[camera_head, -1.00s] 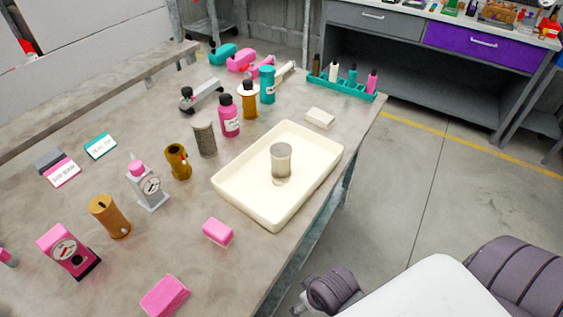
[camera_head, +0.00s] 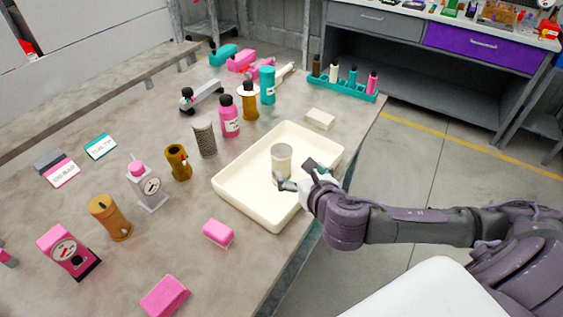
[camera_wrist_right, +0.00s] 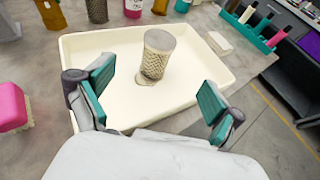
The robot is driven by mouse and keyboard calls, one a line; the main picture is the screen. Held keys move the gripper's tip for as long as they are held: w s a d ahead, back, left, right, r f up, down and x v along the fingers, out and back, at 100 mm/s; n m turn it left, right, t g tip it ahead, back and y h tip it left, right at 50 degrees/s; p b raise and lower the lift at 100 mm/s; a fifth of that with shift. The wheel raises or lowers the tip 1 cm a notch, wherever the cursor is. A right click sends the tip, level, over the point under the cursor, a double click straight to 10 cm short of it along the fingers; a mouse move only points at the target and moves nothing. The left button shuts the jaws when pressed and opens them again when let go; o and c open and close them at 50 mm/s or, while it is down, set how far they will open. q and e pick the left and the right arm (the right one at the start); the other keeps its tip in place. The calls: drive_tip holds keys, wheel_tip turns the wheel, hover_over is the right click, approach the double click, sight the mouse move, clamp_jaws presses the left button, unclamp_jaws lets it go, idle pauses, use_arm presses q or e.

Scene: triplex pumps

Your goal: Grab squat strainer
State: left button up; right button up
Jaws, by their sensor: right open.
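The squat strainer (camera_head: 281,158) is a short grey mesh cylinder with a pale top, standing upright in the cream tray (camera_head: 226,185). In the right wrist view the strainer (camera_wrist_right: 157,54) stands ahead of the fingers, with its mesh side showing. My right gripper (camera_head: 299,175) reaches over the tray's right edge, at the near side of the strainer. In the wrist view my right gripper (camera_wrist_right: 154,88) is open, its teal-padded fingers wide apart with nothing between them. It seems apart from the strainer. My left gripper is not in view.
A taller mesh strainer (camera_head: 204,138) stands left of the tray, near a brown cup (camera_head: 178,162) and a pink bottle (camera_head: 229,115). A pink block (camera_head: 218,233) lies before the tray and a cream block (camera_head: 320,119) behind it. A teal rack (camera_head: 341,88) holds several bottles.

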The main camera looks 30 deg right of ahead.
sight(282, 152)
drive_tip(key=x, duration=1.4)
drive_tip(key=shift+w+r+p, duration=0.1)
drive_tip(key=shift+r+p, duration=0.2)
drive_tip(key=shift+p, duration=0.05)
drive_tip(key=c, duration=1.1)
drive_tip(key=shift+c, duration=1)
drive_tip(key=shift+r, duration=0.15)
